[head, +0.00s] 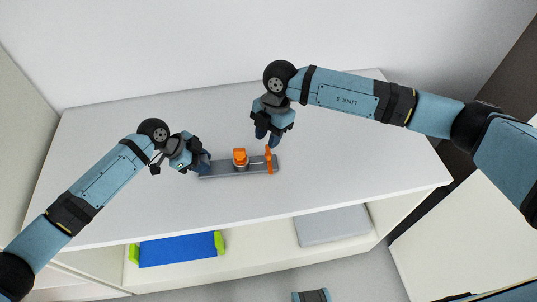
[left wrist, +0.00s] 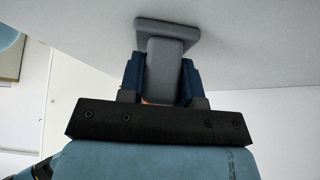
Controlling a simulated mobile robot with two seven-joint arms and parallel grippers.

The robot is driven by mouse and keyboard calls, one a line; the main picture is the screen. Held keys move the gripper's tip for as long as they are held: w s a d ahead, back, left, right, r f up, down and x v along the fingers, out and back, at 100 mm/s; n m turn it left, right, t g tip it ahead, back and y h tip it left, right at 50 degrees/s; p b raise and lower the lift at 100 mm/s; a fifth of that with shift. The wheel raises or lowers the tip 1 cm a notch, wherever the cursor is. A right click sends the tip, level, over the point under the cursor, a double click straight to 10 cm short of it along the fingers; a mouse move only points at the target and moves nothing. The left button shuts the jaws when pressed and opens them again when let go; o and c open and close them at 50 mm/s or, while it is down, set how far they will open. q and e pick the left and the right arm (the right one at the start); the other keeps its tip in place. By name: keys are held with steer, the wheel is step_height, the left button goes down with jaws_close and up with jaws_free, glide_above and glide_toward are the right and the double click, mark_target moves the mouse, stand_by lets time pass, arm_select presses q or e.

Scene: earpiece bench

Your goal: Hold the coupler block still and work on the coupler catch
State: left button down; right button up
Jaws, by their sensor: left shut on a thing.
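The coupler block (head: 222,172) is a long grey bar lying on the white bench top. An orange piece (head: 240,157) stands near its middle. An upright orange lever (head: 268,160), which looks like the coupler catch, stands towards its right end. My left gripper (head: 205,164) is at the left end of the bar. In the left wrist view a grey upright part (left wrist: 165,72) sits between its dark blue fingers, and they are shut on it. My right gripper (head: 267,137) is just behind and above the orange lever. Its two fingers look apart, with nothing between them.
The white bench top (head: 345,150) is clear around the block. On the shelf below are a blue tray with green ends (head: 178,250) and a grey flat box (head: 333,226). A wall stands behind the bench.

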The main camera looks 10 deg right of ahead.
mark_target(268, 152)
steer(key=n, duration=0.4)
steer(key=shift+n+g+h, duration=0.3)
steer(key=shift+n+h, duration=0.1)
steer(key=n+h, duration=0.1)
steer(key=n, duration=0.3)
steer(key=shift+n, duration=0.4)
steer(key=shift+w+x, duration=0.25)
steer(key=shift+x, duration=0.9)
steer(key=shift+w+x, duration=0.2)
steer(key=shift+x, duration=0.95)
steer(key=shift+w+x, duration=0.25)
steer(key=shift+x, duration=0.85)
steer(key=shift+d+f, duration=0.1)
steer(key=shift+f, duration=0.15)
jaws_close()
steer(key=shift+m+y, duration=0.5)
steer(key=shift+m, duration=2)
